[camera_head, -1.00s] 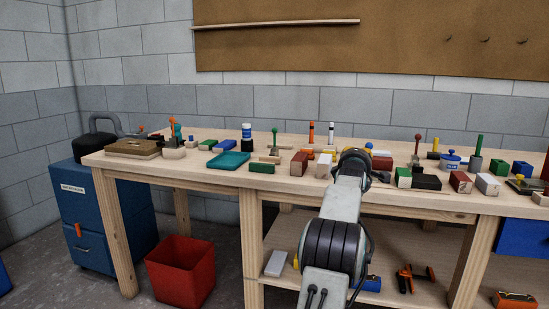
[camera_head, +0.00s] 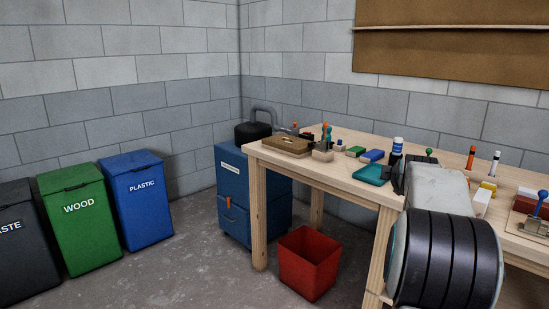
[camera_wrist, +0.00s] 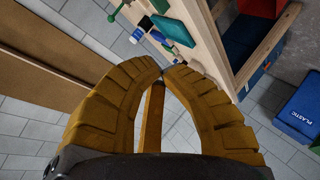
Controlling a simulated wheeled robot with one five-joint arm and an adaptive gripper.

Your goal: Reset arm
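My gripper (camera_wrist: 163,67) shows in the wrist view as two curved yellow-brown fingers, with their tips close together at the middle of the frame. A narrow yellow-brown bar (camera_wrist: 152,120) shows in the gap between the fingers; I cannot tell whether it is part of the gripper. No held object is clear at the tips. In the head view my grey and black arm (camera_head: 445,255) rises at the right in front of the workbench (camera_head: 330,174), and it hides my gripper there.
Beside the bench stand a blue cabinet (camera_head: 233,196) and a red bin (camera_head: 308,264). Black, green (camera_head: 80,220) and blue (camera_head: 140,205) waste bins line the left wall. Several small items, including a teal tray (camera_head: 371,174), lie on the benchtop. The floor at centre left is open.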

